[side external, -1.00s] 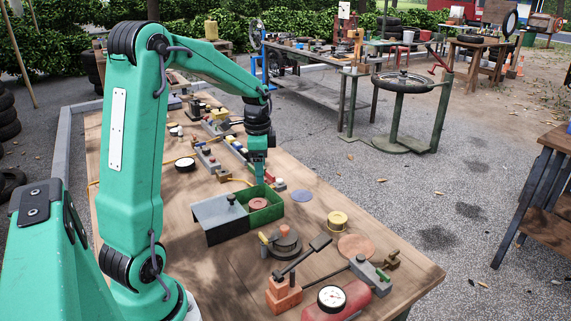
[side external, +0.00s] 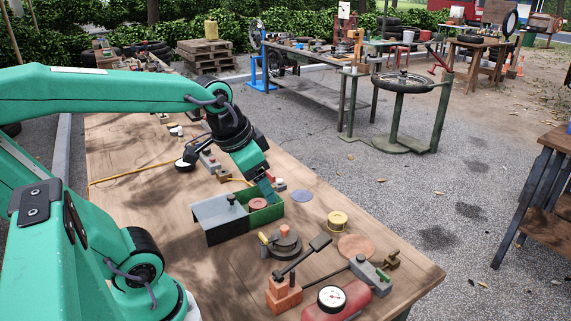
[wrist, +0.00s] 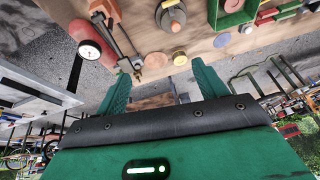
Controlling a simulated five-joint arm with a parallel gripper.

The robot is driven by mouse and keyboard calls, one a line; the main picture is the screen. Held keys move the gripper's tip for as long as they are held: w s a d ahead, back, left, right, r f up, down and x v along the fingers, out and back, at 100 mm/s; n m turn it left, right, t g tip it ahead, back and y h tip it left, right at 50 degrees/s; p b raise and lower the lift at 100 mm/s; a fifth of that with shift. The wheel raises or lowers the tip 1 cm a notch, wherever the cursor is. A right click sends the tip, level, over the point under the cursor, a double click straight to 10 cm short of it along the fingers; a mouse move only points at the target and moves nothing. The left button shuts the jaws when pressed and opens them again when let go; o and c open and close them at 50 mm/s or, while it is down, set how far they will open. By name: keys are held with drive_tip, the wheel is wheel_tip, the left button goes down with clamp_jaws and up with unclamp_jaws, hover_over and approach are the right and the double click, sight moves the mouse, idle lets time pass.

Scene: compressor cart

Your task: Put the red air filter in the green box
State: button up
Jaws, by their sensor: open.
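The red air filter (side external: 259,204) is a small round red piece lying inside the green box (side external: 268,215), in its open green part. It also shows at the top edge of the wrist view (wrist: 233,4), inside the green box (wrist: 236,19). My gripper (side external: 266,188) is tilted, with its fingers by the back right of the box in the side view; I cannot tell whether they touch it. In the wrist view my gripper (wrist: 163,85) has its fingers wide apart with nothing between them.
A grey cover with a dark knob (side external: 231,199) adjoins the box's left. A dark round part with a reddish top (side external: 284,240), a yellow tin (side external: 337,221), a blue disc (side external: 302,196) and a red tank with gauge (side external: 332,298) stand nearby.

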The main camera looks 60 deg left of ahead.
drive_tip(key=shift+n+t, duration=0.5)
drive_tip(key=shift+n, duration=0.1)
drive_tip(key=shift+s+d+f, duration=0.1)
drive_tip(key=shift+s+d, duration=0.6)
drive_tip(key=shift+s, duration=0.15)
drive_tip(key=shift+s+d+f, duration=0.1)
drive_tip(key=shift+s+d, duration=0.55)
drive_tip(key=shift+s, duration=0.2)
